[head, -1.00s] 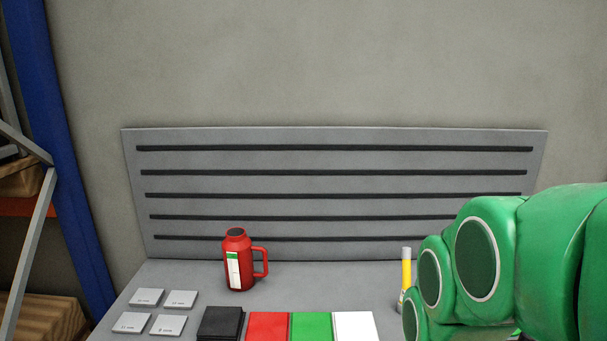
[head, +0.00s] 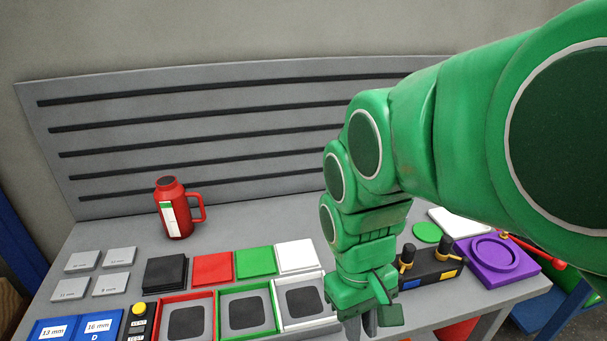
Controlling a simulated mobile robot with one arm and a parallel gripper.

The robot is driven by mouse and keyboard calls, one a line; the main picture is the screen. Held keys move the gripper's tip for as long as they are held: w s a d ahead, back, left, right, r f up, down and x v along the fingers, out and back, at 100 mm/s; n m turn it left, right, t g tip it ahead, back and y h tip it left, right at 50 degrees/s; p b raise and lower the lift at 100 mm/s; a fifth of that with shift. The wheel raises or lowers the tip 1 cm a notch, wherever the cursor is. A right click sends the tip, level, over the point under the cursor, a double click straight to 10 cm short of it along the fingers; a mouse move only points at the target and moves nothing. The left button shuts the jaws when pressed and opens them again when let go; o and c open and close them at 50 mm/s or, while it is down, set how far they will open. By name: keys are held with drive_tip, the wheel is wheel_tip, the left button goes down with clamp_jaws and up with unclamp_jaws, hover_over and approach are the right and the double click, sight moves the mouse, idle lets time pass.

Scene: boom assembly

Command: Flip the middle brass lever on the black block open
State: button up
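The black block (head: 431,268) lies on the bench right of my gripper, with a blue and a yellow label on its front. Two brass levers with black tops show on it, one at the left (head: 405,264) and one further right (head: 446,255). My forearm passes in front of that area, so I cannot tell whether another lever is hidden or which is the middle one. My gripper (head: 362,326) points down left of the block, apart from it, at the lower picture edge. Its fingertips are cut off, so its opening is unclear.
A purple tray (head: 518,263) and a red-handled tool (head: 540,252) lie right of the block. A green disc (head: 427,232) lies behind it. Red, green and white framed trays (head: 252,333) stand left of my gripper. A red jug (head: 178,222) stands further back.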

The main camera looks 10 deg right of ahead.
drive_tip(key=w+d+n, duration=0.1)
drive_tip(key=w, duration=0.3)
drive_tip(key=w+d+n, duration=0.1)
drive_tip(key=w+d, duration=0.1)
drive_tip(key=w, duration=0.2)
drive_tip(key=w+d+n+h, duration=0.1)
drive_tip(key=w+d+n, duration=0.1)
drive_tip(key=w, duration=0.3)
drive_tip(key=shift+d+f, duration=0.15)
drive_tip(key=shift+d, duration=0.1)
clamp_jaws()
drive_tip(key=w+d+f+n, duration=0.1)
drive_tip(key=w+d, duration=0.1)
drive_tip(key=w, duration=0.1)
drive_tip(key=w+d+f+n+h, duration=0.1)
drive_tip(key=w+d, duration=0.2)
drive_tip(key=w+d+f, duration=0.2)
drive_tip(key=w+d, duration=0.1)
drive_tip(key=w, duration=0.1)
drive_tip(key=shift+d+n+g, duration=0.1)
drive_tip(key=shift+n+g, duration=0.3)
drive_tip(key=shift+w+d+f+h, duration=0.3)
drive_tip(key=shift+w+d, duration=0.25)
drive_tip(key=shift+d, duration=0.05)
